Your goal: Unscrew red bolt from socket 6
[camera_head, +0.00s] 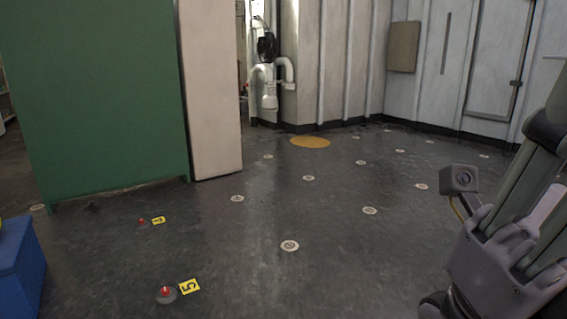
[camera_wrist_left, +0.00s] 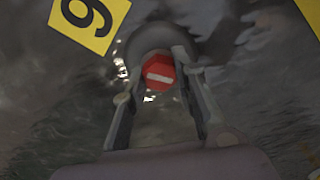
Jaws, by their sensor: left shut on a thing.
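In the left wrist view, my left gripper (camera_wrist_left: 160,82) is shut on the red bolt (camera_wrist_left: 159,75), which has a hexagonal head with a pale slot. The fingers are on either side of the head. Behind it is a round grey socket (camera_wrist_left: 125,55), partly hidden by the bolt and fingers. A yellow label (camera_wrist_left: 88,18) beside it carries a black digit, read as 6. How far the bolt is threaded in cannot be told. My left gripper is not in the head view. My right gripper (camera_head: 500,245) is at the right edge, folded and partly cut off.
In the head view, two red bolts (camera_head: 165,291) (camera_head: 142,221) stand in floor sockets beside yellow labels, the nearer reading 5. A green cabinet (camera_head: 105,95) and blue box (camera_head: 18,265) are at left. Open dark floor with flat white discs (camera_head: 290,245) lies ahead.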

